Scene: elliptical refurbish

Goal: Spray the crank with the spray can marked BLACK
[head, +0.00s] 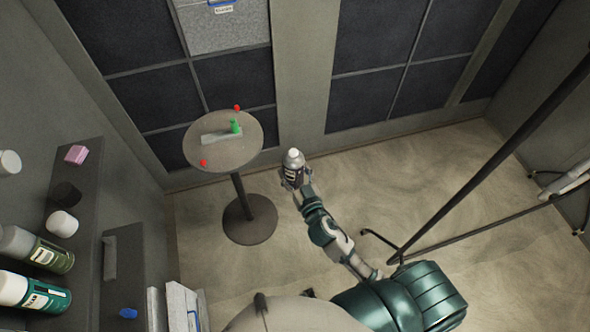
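A small round table (197,157) stands near the back wall, left of centre. On it lies a flat light-grey bar (214,137) with an upright green piece (235,126) at its right end; this looks like the crank. My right gripper (292,182) is shut on a dark spray can (292,172) with a pale cap and a white label. The label is too small to read. The can is upright, to the right of the table and apart from it. The gripper's fingers are partly hidden behind the can. My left gripper is not in view.
Two red knobs (203,163) sit at the tabletop's edges. A shelf at the left holds a teal can (50,297), an olive can (54,258), a pink block (76,154) and round caps. Dark poles (480,172) cross the right side. Floor right of the table is clear.

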